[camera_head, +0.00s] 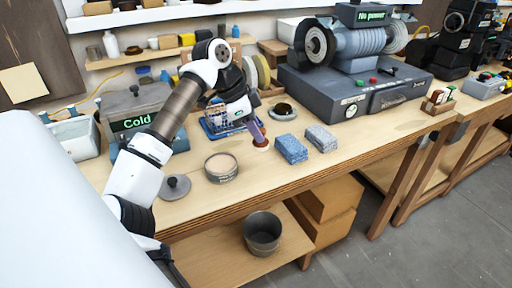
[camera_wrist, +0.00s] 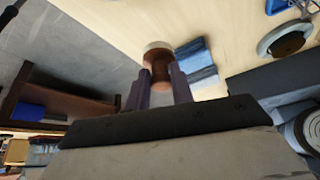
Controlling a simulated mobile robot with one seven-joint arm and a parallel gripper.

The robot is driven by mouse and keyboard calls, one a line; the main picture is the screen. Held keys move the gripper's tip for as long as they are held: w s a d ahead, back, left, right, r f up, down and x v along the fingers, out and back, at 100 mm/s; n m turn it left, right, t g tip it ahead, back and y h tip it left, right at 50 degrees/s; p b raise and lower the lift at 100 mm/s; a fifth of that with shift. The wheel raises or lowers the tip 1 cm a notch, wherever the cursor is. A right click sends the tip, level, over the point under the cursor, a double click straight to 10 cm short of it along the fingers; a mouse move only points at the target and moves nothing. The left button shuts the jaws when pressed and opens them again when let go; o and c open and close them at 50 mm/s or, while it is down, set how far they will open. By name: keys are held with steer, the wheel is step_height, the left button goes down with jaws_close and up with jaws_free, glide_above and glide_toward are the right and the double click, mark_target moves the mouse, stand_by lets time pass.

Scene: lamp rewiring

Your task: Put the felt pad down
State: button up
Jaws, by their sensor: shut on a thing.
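My gripper (camera_head: 259,137) points down over the middle of the workbench. It is shut on the felt pad (camera_head: 261,144), a small reddish-brown piece at its fingertips. In the wrist view my gripper (camera_wrist: 160,82) has its two purple-grey fingers on either side of the pad (camera_wrist: 158,70), which shows a brown round body and a pale cream end. The pad is close to the bench top; I cannot tell whether it touches.
Two speckled blue blocks (camera_head: 291,149) (camera_head: 321,138) lie just right of the pad. A round tin (camera_head: 221,167) and a grey lid (camera_head: 174,188) lie to its left. A dish (camera_head: 283,112) with dark contents is behind. Bare bench lies in front.

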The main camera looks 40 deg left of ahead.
mark_target(256, 149)
steer(key=shift+f+p, duration=0.4)
steer(key=shift+f, duration=2.85)
steer(key=shift+f, duration=0.2)
steer(key=o, duration=0.9)
steer(key=shift+r, duration=0.1)
